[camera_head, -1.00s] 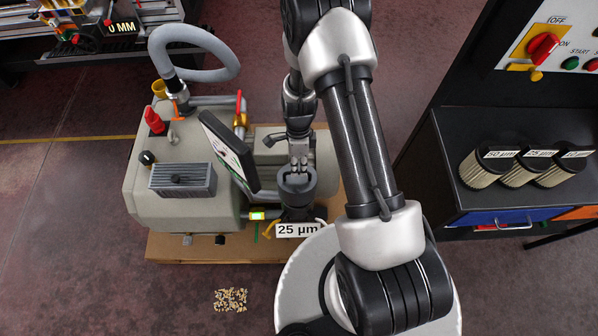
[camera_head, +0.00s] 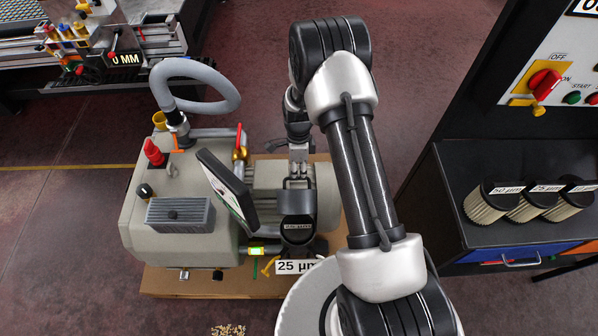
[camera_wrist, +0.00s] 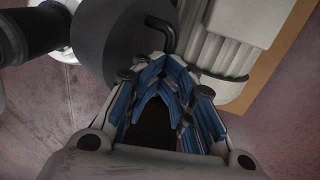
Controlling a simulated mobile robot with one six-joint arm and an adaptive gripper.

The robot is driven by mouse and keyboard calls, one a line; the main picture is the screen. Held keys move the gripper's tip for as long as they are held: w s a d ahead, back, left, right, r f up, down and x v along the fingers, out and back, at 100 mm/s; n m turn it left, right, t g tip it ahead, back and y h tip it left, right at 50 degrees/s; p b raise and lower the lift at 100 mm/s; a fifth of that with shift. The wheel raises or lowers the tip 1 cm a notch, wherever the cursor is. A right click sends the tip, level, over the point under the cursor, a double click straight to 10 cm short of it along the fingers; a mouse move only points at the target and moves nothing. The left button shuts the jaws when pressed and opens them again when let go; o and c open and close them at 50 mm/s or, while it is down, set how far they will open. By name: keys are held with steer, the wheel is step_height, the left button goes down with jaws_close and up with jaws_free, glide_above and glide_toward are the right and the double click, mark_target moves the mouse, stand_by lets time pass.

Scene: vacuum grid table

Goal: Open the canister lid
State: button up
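The dark canister (camera_head: 298,242) stands on the pump's front, behind the "25 µm" sign. Its dark lid (camera_head: 298,201) shows above it in the head view, raised, with a small label visible just below; the lid's exact tilt and any remaining contact are unclear. My gripper (camera_head: 298,172) is over the lid. In the wrist view my gripper (camera_wrist: 155,80) has its blue-padded fingers drawn together at the lid's bent black handle (camera_wrist: 167,32). The dark round lid (camera_wrist: 115,38) lies just beyond them. The grip point itself is partly hidden by the fingers.
A tilted screen (camera_head: 228,186) stands close left of the lid. The grey hose (camera_head: 205,72) and red-handled valve (camera_head: 240,150) are behind left. A black bench (camera_head: 530,150) with several filters stands at the right. Bare floor lies in front of the pump.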

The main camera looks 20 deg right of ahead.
steer(key=shift+o, duration=0.8)
steer(key=shift+s+a+f, duration=0.2)
steer(key=shift+s+f, duration=0.3)
steer(key=shift+s, duration=0.1)
steer(key=shift+w+d+r, duration=0.2)
steer(key=shift+w+r, duration=0.05)
steer(key=shift+w, duration=0.45)
steer(key=w+d+r+b, duration=0.2)
steer(key=w+r, duration=0.1)
steer(key=w, duration=0.5)
steer(key=w+d+r+b, duration=0.3)
steer(key=w+r, duration=0.1)
steer(key=w, duration=0.4)
steer(key=shift+w+d+r, duration=0.2)
step_height(320, 180, up, 10)
stand_by(0.6)
